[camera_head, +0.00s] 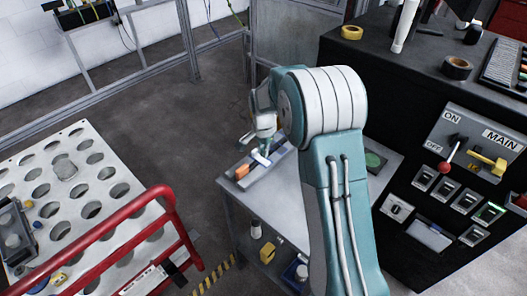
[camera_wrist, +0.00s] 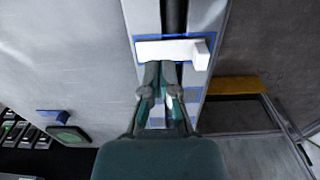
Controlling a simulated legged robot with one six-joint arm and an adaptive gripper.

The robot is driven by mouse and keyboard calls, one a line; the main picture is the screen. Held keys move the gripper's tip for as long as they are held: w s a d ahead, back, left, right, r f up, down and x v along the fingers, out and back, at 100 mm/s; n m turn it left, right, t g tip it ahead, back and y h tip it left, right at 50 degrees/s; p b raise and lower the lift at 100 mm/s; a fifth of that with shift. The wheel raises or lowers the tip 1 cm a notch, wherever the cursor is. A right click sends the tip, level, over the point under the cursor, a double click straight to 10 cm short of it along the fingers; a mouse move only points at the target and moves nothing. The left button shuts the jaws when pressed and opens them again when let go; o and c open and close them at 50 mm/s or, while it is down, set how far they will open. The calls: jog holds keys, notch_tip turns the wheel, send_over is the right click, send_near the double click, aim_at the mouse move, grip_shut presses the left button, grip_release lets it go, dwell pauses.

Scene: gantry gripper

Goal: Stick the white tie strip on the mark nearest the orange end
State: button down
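The white tie strip (camera_wrist: 172,50) lies crosswise over the long grey board (camera_wrist: 206,18), with a small raised block at its right end in the wrist view. Blue outline of a mark shows around its upper and right edges. My gripper (camera_wrist: 161,66) has its fingers close together, their tips at the strip's near edge; the exact contact is hidden. In the head view my gripper (camera_head: 263,150) points down at the strip (camera_head: 260,159) over the board. The orange end (camera_head: 241,172) is at the board's lower left. Another blue mark (camera_wrist: 186,123) is partly hidden behind my fingers.
The board lies on a grey table (camera_head: 287,199) with items on a shelf below. A black control cabinet (camera_head: 385,85) with switches stands at right. A red rail (camera_head: 120,220) and a white perforated table (camera_head: 115,158) are at left.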

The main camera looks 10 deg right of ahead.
jog(key=shift+f, duration=1.2)
jog(key=shift+r, duration=3.55)
jog(key=shift+s+r, duration=0.1)
jog(key=shift+r, duration=0.1)
jog(key=s+r+n+t, duration=0.3)
jog(key=s+r+n, duration=0.2)
jog(key=s+r, duration=0.95)
jog(key=s+r+n+t, duration=0.2)
jog(key=s+n, duration=0.4)
jog(key=s, duration=1)
jog(key=shift+s+t, duration=0.25)
jog(key=shift+t, duration=0.05)
